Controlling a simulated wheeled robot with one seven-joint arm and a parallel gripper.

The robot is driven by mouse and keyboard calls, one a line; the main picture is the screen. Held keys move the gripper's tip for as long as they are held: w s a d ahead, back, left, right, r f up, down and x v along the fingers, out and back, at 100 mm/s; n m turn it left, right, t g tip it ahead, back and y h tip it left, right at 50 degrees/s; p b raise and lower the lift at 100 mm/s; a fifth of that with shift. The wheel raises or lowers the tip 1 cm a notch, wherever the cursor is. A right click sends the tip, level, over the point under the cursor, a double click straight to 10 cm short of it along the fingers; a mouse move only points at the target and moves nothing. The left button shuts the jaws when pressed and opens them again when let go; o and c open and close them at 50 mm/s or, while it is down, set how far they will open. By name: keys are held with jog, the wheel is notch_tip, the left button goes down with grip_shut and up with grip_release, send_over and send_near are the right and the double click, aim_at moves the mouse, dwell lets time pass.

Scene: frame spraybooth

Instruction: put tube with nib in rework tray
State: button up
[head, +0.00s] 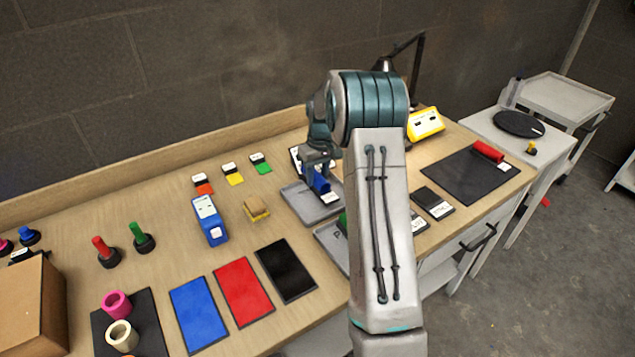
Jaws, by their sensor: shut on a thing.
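My gripper (318,165) points down over a grey tray (300,203) on the bench. It is shut on a blue tube (321,181), which is at or just above this tray; I cannot tell if it touches. A nib cannot be made out on it. A white label sits at the tray's right, too small to read. A second grey tray (326,238) lies nearer me, partly hidden by my arm, with something green in it. I cannot tell which tray is the rework tray. A red tube (487,151) lies on the dark mat (462,176) at right.
A blue device (209,221) and a yellow-brown block (257,209) stand left of the trays. Blue, red and black panels (286,270) lie in front. A cardboard box (32,308) is at far left. A yellow device (426,124) stands behind my arm.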

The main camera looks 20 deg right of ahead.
aim_at(318, 184)
jog(key=shift+f+p, duration=0.35)
jog(key=shift+f, duration=1.35)
jog(key=shift+f, duration=0.15)
jog(key=o, duration=1)
jog(key=shift+o, duration=0.2)
